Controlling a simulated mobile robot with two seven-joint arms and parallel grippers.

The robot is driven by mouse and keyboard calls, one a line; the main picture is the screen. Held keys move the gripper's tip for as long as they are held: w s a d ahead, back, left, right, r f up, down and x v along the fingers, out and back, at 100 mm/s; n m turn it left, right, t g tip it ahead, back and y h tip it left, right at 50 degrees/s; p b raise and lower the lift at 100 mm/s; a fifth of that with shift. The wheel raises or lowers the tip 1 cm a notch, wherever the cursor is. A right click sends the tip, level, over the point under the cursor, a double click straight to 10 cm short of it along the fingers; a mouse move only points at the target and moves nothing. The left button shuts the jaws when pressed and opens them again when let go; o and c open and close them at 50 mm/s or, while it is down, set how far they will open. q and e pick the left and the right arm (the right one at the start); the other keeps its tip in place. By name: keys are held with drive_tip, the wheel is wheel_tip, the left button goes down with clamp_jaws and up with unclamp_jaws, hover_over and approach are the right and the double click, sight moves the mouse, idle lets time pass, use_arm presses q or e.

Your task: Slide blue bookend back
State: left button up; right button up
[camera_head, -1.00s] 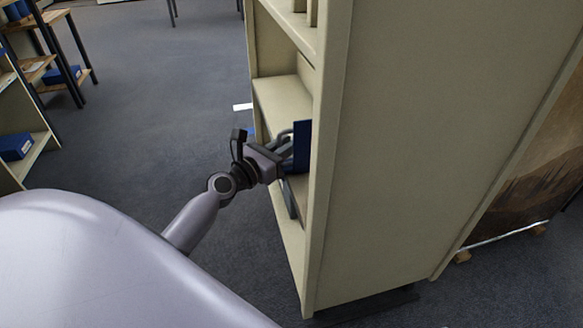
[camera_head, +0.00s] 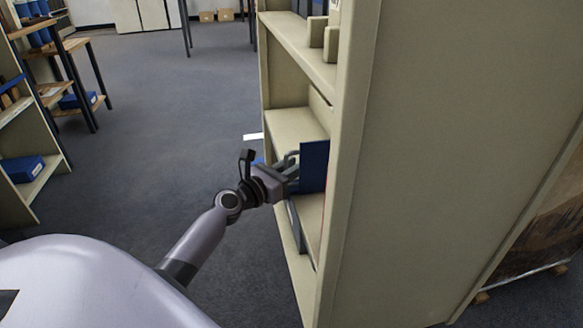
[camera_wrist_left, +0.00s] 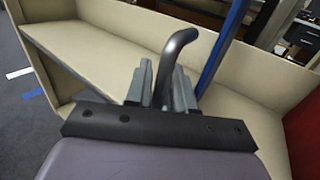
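The blue bookend (camera_head: 314,166) is an upright blue plate on a middle shelf of the beige shelving unit, near its side panel. In the left wrist view its blue edge (camera_wrist_left: 224,42) rises right of my fingers. A curved grey handle (camera_wrist_left: 176,43) stands beside the plate; how it joins the plate is hidden. My left gripper (camera_head: 290,172) reaches in from the open front of the shelf. In the left wrist view the left gripper's fingers (camera_wrist_left: 163,90) sit close on both sides of the handle and appear shut on it. My right gripper is out of view.
The beige side panel (camera_head: 440,160) stands just right of the bookend. A shelf above (camera_head: 297,42) carries beige blocks. A red surface (camera_wrist_left: 303,135) shows at the wrist view's right edge. The carpet (camera_head: 165,120) left of the unit is clear.

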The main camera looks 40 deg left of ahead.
use_arm(q)
drive_tip(key=shift+s, duration=0.45)
drive_tip(key=s+p, duration=0.1)
drive_tip(key=s, duration=0.5)
drive_tip(key=shift+s+a, duration=0.15)
drive_tip(key=shift+a, duration=0.25)
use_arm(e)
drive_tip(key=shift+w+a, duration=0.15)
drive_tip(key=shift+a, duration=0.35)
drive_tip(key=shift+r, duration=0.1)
